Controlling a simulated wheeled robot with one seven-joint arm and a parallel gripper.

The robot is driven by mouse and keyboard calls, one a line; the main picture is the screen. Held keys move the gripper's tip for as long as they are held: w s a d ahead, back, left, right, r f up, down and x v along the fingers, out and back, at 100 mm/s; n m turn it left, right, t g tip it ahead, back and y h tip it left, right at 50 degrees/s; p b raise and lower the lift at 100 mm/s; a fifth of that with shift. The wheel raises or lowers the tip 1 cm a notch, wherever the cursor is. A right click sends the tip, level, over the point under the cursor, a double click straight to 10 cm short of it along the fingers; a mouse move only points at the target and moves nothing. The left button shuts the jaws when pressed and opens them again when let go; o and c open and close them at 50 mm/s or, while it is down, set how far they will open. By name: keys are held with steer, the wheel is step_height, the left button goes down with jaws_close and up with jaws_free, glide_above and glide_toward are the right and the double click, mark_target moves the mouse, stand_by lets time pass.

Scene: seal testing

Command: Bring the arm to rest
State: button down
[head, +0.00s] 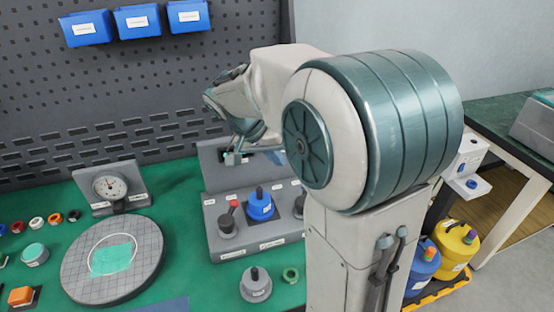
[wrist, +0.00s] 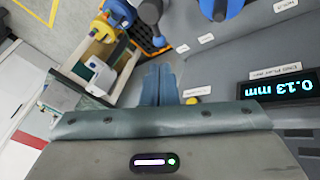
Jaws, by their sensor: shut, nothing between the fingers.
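My arm reaches across the green bench, with its large upper joint filling the right middle of the head view. My gripper (head: 236,157) is at the far end of the arm, in front of the back part of the grey test fixture (head: 212,190). In the wrist view my gripper (wrist: 159,72) shows two teal fingers side by side, shut and holding nothing. A display (wrist: 285,90) reading 0.13 mm lies to the right of the fingers there. The arm hides part of the fixture in the head view.
On the fixture are a blue-topped piece (head: 260,206) and a red-knobbed piece (head: 228,222). A dial gauge (head: 110,186) and a round gridded plate (head: 72,279) stand left. Yellow (head: 458,245) and blue (head: 420,268) containers stand right of the bench. Blue bins (head: 137,21) hang behind.

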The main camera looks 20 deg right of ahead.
steer(key=s+a+f+n+y, duration=0.1)
steer(key=s+a+n+y, duration=0.1)
steer(key=s, duration=0.3)
steer(key=s+a+f+n+t+y+p, duration=0.1)
steer(key=s+a+n+y, duration=0.1)
steer(key=s, duration=0.4)
steer(key=s+a+n+t+y, duration=0.1)
steer(key=s+a+n, duration=0.3)
steer(key=s, duration=0.2)
steer(key=shift+f+y, duration=0.4)
steer(key=shift+s+d, duration=0.1)
steer(key=shift+d, duration=0.05)
stand_by(0.3)
